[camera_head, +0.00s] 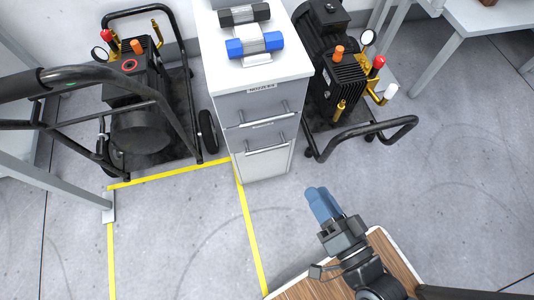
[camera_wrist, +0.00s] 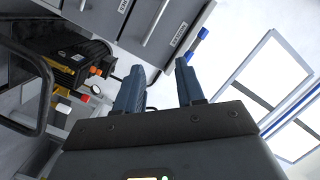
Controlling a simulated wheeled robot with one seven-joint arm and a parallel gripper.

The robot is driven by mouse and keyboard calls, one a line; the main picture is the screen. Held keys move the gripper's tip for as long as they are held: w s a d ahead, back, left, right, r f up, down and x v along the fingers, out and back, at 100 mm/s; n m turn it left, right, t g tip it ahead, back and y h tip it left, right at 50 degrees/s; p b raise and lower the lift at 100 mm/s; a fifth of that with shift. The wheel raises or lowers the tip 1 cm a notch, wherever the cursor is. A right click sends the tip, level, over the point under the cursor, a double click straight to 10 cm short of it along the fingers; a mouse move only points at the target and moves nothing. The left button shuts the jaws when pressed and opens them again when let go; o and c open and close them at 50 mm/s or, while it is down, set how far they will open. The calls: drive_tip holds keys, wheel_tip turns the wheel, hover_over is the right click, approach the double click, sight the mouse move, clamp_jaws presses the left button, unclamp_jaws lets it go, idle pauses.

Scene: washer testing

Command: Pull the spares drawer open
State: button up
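A grey cabinet (camera_head: 258,165) stands upright with two drawer fronts and bar handles. The upper drawer (camera_head: 250,104) bears a label that appears to read NOZZLES. The lower drawer (camera_head: 248,137) has a label too small to read surely; its bar handle (camera_head: 266,146) is uncovered. Both drawers look shut. In the wrist view the cabinet front (camera_wrist: 140,45) appears tilted, with handles and labels, beyond the fingertips. My gripper (camera_head: 318,192) is in front of the cabinet, to its lower right, apart from it. Its two blue fingers (camera_wrist: 158,68) are spread and empty.
Wheeled black pump units stand left (camera_head: 140,110) and right (camera_head: 335,85) of the cabinet; the right one's push bar (camera_head: 375,135) reaches forward. Blue and black cylindrical parts (camera_head: 255,43) lie on top. A wooden surface (camera_head: 320,285) is below my gripper. Floor in front is clear.

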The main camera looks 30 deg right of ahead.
drive_tip(key=w+a+f+m+h+b, duration=0.15)
drive_tip(key=w+f+m+b, duration=0.4)
drive_tip(key=w+f, duration=0.55)
drive_tip(key=m+h+b, duration=0.2)
drive_tip(key=m, duration=0.3)
approach(267, 148)
drive_tip(key=w, duration=0.3)
drive_tip(key=shift+d+f+b+x, duration=0.15)
drive_tip(key=shift+b+x, duration=0.05)
drive_tip(key=shift+x, duration=1)
drive_tip(key=shift+d+f+b+x, duration=0.1)
drive_tip(key=shift+f+b+x, duration=0.05)
drive_tip(key=shift+x, duration=1)
drive_tip(key=shift+d+f+b+x, duration=0.1)
drive_tip(key=shift+d+b+x, duration=0.1)
drive_tip(key=shift+x, duration=1)
drive_tip(key=shift+s, duration=0.1)
drive_tip(key=shift+c, duration=0.3)
clamp_jaws()
